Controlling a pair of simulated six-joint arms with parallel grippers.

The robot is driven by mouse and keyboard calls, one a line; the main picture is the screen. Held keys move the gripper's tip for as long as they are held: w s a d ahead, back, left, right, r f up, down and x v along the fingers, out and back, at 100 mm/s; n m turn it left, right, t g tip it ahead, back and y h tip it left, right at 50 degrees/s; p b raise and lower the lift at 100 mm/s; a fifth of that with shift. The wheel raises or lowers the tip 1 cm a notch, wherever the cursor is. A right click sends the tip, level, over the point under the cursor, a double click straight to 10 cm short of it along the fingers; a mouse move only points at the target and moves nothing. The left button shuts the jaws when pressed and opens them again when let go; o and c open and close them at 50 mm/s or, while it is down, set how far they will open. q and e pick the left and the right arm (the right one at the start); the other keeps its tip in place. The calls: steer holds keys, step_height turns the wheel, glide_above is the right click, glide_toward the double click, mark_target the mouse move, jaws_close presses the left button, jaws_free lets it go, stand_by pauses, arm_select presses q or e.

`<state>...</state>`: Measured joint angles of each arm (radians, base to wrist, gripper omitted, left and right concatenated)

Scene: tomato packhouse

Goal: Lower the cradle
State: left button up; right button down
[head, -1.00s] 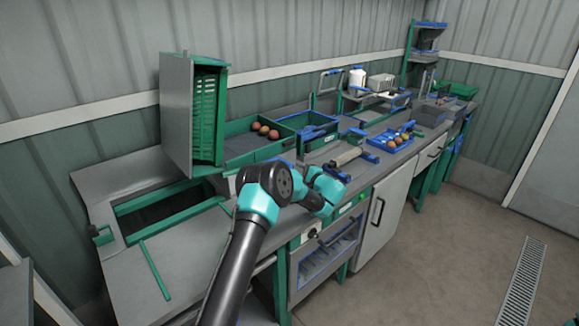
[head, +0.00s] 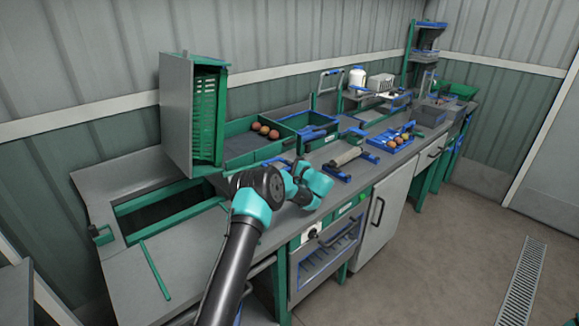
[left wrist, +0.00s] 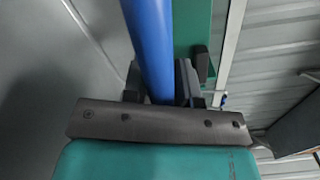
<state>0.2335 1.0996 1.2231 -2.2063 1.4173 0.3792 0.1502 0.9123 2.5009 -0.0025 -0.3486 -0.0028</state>
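The cradle (head: 177,112) stands tipped up on edge at the left of the bench, its grey panel upright. A green slatted crate (head: 209,115) sits in it. Below is a dark opening framed in green (head: 160,205). My left arm reaches over the bench front; its wrist is right of the cradle, and its fingertips are hidden in the head view. In the left wrist view my left gripper (left wrist: 158,88) has its dark fingers close against both sides of a blue round bar (left wrist: 148,35). I cannot tell what this bar belongs to. My right gripper is out of view.
Green trays (head: 245,138) with several tomatoes stand behind my wrist. A roller-like tool (head: 345,157) and a blue tray (head: 393,140) of tomatoes lie further right. A green rod (head: 155,270) lies on the front left bench top. The floor at the right is clear.

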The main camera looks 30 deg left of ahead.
arm_select(q)
steer(key=shift+r, duration=0.15)
jaws_close()
steer(key=shift+r, duration=0.15)
